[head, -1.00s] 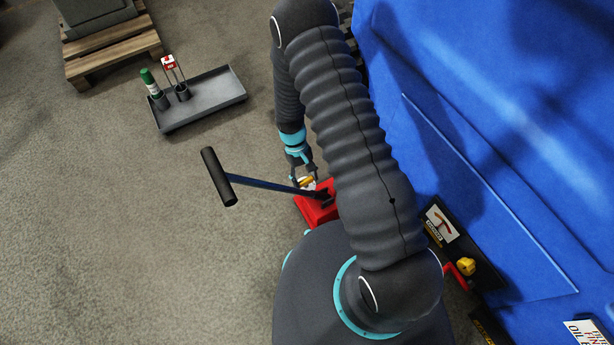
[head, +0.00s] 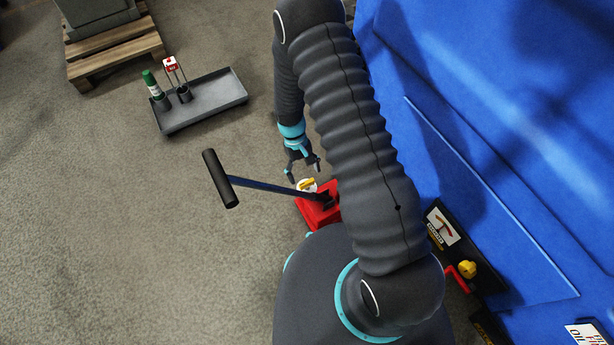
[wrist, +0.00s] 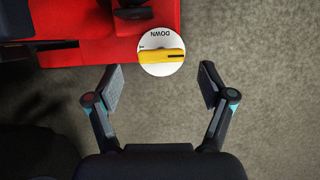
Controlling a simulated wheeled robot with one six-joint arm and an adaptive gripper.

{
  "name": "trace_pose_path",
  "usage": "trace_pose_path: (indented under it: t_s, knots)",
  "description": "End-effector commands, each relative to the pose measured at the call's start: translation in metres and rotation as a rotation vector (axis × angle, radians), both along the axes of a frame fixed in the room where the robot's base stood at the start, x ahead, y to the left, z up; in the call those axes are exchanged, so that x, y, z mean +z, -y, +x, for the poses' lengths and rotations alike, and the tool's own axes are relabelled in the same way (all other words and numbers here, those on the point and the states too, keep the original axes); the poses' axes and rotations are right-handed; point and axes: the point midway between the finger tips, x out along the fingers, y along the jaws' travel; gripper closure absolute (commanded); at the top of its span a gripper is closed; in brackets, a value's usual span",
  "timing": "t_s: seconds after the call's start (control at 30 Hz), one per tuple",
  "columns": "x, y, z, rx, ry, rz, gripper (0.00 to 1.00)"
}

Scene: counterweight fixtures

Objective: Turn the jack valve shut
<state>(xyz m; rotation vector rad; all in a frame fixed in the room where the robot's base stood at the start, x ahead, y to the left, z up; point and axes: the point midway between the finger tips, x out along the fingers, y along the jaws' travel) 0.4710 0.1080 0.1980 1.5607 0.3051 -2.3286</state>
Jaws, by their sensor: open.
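The red jack (head: 318,211) stands on the floor beside my base, with a long dark handle (head: 262,186) reaching left to a black grip. On the jack is the valve, a yellow knob (head: 306,184) over a white dial. In the wrist view the yellow knob (wrist: 161,56) lies nearly level across the white dial (wrist: 161,38), which reads "DOWN" upside down. My gripper (head: 304,176) is open and empty, with its fingers apart. In the wrist view my gripper (wrist: 160,78) has its fingertips either side of the knob's line, short of it and not touching it.
A grey tray (head: 215,103) holds a green-capped bottle (head: 152,84) and a red-and-white tag (head: 170,64) on stems. A wooden pallet (head: 115,55) stands behind. The floor at left is clear.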

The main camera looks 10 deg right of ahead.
Motion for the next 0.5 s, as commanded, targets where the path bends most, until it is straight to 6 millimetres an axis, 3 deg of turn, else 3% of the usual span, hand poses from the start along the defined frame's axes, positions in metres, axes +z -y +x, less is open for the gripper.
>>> trace_pose_path:
  t_s: [0.3, 0.5]
  knots:
    - [0.058, -0.007, 0.026, -0.005, 0.007, 0.002, 0.19]
    - [0.077, -0.010, 0.033, -0.005, 0.004, 0.001, 0.19]
